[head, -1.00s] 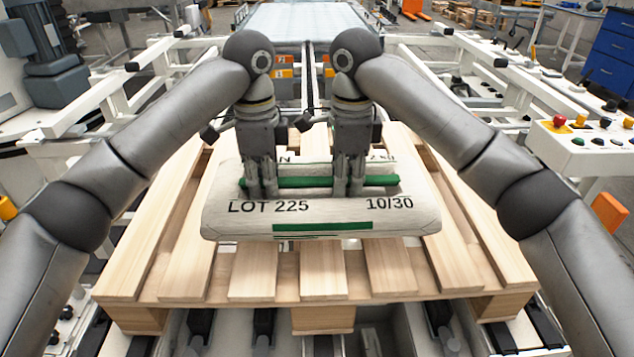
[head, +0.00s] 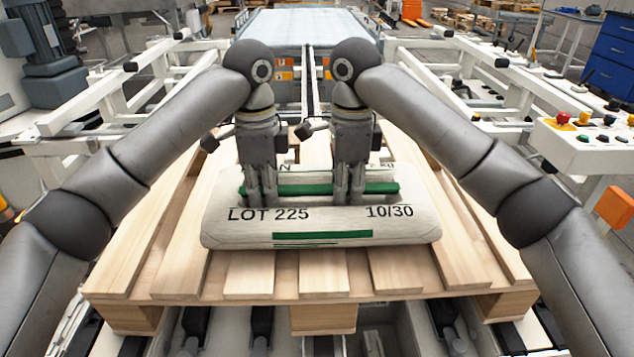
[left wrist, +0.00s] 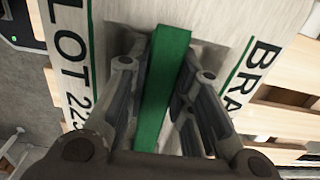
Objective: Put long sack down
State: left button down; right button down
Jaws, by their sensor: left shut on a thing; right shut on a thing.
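The long sack (head: 320,224) is off-white with green bands and the print "LOT 225" and "10/30". It lies level across the middle of the wooden pallet (head: 185,283) in the head view; whether its underside touches the slats is hard to tell. My left gripper (head: 262,196) is shut on the green strip along the sack's top, left of centre. My right gripper (head: 347,196) is shut on the same strip, right of centre. In the left wrist view the green strip (left wrist: 165,95) runs between my left gripper's fingers (left wrist: 160,90). The sack's far side is partly hidden by my grippers.
Bare slats show around the sack on the pallet. White machine frames (head: 95,125) flank it, and a roller conveyor (head: 305,22) lies behind. A control panel (head: 590,140) with buttons stands at the right.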

pick_arm(q)
jog(key=shift+d+f+b, duration=0.1)
jog(key=shift+f+b, duration=0.55)
jog(key=shift+f, duration=0.1)
pick_arm(e)
jog(key=shift+a+f, duration=0.1)
jog(key=shift+f, duration=0.55)
pick_arm(q)
jog(key=c, duration=1.7)
grip_release()
jog(key=shift+f, duration=0.1)
pick_arm(e)
jog(key=c, duration=1.7)
grip_release()
jog(key=shift+f, duration=0.15)
pick_arm(q)
jog(key=o, duration=0.4)
jog(key=shift+s, duration=0.1)
pick_arm(e)
jog(key=o, duration=0.4)
jog(key=shift+s, duration=0.1)
pick_arm(q)
jog(key=shift+r, duration=0.2)
notch_tip(320, 180, up, 31)
jog(key=p, duration=3)
jog(key=shift+f+p, duration=0.2)
jog(key=shift+p, duration=0.15)
pick_arm(e)
notch_tip(320, 180, up, 42)
jog(key=shift+r, duration=0.1)
